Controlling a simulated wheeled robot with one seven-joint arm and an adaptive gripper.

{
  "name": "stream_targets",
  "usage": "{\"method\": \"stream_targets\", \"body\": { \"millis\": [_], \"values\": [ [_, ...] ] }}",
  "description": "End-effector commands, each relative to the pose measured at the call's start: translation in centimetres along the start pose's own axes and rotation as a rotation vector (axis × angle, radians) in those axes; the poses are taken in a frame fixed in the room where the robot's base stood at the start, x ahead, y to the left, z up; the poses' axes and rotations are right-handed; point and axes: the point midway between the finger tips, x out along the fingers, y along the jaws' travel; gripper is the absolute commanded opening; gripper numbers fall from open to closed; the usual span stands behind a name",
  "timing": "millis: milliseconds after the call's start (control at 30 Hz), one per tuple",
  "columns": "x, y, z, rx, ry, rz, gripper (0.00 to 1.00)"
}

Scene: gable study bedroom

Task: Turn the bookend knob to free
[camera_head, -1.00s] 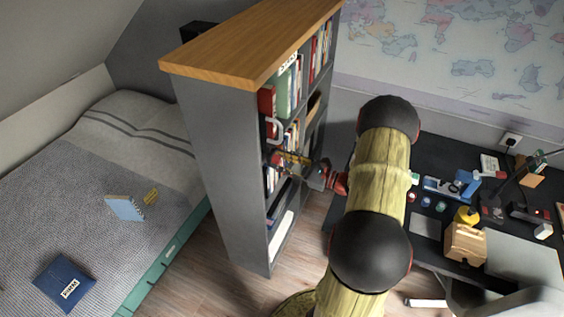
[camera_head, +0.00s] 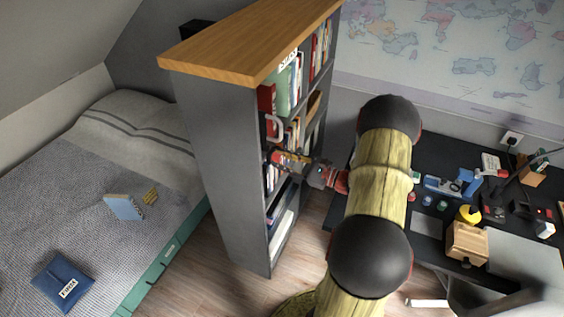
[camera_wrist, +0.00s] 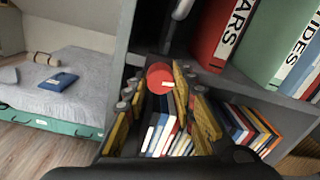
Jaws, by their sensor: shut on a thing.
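The red round knob (camera_wrist: 160,77) with a white mark on its face shows in the wrist view at the front of a bookshelf compartment. The yellow and grey fingers of my gripper (camera_wrist: 163,98) lie on either side of it and are shut on it. In the head view my gripper (camera_head: 283,159) reaches left into the bookcase's open side, and the knob cannot be made out clearly there. The white mark points roughly rightward in the wrist view. The bookend body behind the knob is mostly hidden by the fingers.
The grey bookcase (camera_head: 222,170) has a wooden top (camera_head: 250,45) and several books on its shelves. A pale curved handle (camera_head: 276,130) is close above my gripper. A bed (camera_head: 75,185) is left, a dark desk (camera_head: 440,160) right.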

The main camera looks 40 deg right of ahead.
Motion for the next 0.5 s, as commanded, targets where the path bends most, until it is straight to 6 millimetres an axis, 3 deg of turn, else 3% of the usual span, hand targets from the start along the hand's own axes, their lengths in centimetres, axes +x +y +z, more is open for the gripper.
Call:
{"method": "stream_targets", "body": {
  "millis": [500],
  "values": [
    [0.0, 0.11, -0.44, -0.472, -0.016, -0.004, 0.01]
  ]
}}
